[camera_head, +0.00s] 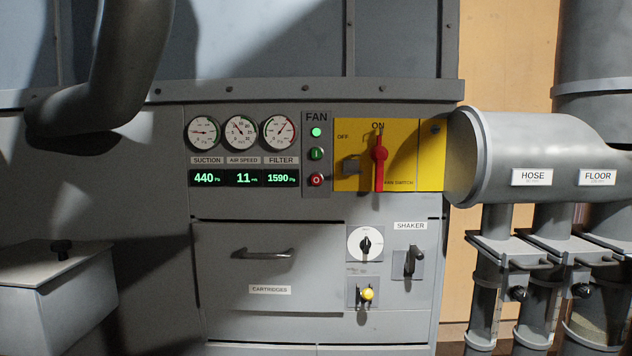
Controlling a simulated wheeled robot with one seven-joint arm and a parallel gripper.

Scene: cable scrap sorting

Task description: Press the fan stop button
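The fan stop button (316,180) is a red round button marked with a white circle, at the bottom of the narrow FAN strip (317,117) on the grey machine front. Directly above it is a green start button (316,154) marked with a line. Above that a green lamp (316,132) is lit. To the right, a yellow fan switch plate (405,150) carries a red handle (379,155) standing upright at ON. My gripper does not show in this view.
Three gauges (241,133) and green number displays (243,178) are left of the buttons. Below are a cartridges drawer (264,254), a dial (365,244), a yellow knob (367,294) and a shaker lever (410,261). Large pipes (520,150) stand at the right.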

